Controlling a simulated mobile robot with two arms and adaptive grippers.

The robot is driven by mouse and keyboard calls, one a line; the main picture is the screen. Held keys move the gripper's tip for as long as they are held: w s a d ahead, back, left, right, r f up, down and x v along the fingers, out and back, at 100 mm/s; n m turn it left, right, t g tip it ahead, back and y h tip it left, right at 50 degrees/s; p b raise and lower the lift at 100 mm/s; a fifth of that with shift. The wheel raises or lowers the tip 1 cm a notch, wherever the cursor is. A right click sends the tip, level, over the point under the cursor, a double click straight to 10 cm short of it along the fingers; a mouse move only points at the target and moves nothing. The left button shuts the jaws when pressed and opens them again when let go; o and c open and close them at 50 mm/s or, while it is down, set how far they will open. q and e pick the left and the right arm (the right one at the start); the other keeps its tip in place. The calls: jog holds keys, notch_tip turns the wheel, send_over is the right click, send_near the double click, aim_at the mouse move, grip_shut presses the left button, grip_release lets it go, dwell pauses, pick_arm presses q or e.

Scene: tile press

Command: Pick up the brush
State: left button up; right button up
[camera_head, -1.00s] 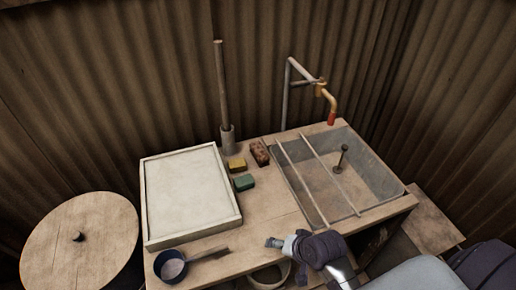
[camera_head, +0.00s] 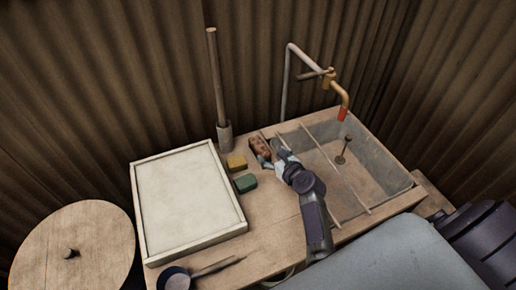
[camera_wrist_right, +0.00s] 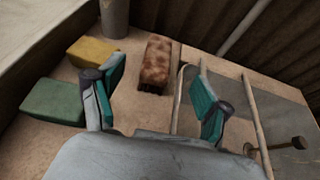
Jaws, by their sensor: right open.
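The brush (camera_head: 259,147) is a small brown, mottled block on the wooden counter, left of the sink's back left corner. In the right wrist view the brush (camera_wrist_right: 156,62) lies ahead of the fingers, roughly between them, with a dark underside at its near end. My right gripper (camera_head: 271,160) is close in front of the brush in the head view. In the right wrist view its two teal-padded fingers (camera_wrist_right: 158,98) are spread and nothing is between them. My left gripper is not in view.
A yellow block (camera_head: 237,162) and a green block (camera_head: 245,183) lie just left of the gripper. Rods (camera_head: 345,178) span the sink (camera_head: 385,170) on the right. A pole in a holder (camera_head: 225,138) stands behind. A framed white panel (camera_head: 240,229) is at left.

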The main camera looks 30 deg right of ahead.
aim_at(260, 146)
jog(key=b+x, duration=0.2)
jog(key=x, duration=0.1)
jog(key=b+x, duration=0.2)
jog(key=x, duration=0.1)
jog(key=shift+f, duration=0.45)
jog(key=shift+w+b, duration=0.3)
jog(key=shift+w, duration=0.1)
jog(key=shift+w+b, duration=0.15)
jog(key=shift+b, duration=0.15)
jog(key=b+x, duration=0.3)
jog(key=b, duration=0.1)
jog(key=shift+w+f+b, duration=0.2)
jog(key=shift+f+b, duration=0.2)
jog(key=shift+f, duration=0.15)
jog(key=shift+w+b, duration=0.45)
jog(key=shift+w, duration=0.05)
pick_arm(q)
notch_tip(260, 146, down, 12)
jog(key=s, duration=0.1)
pick_arm(e)
jog(key=shift+w, duration=0.1)
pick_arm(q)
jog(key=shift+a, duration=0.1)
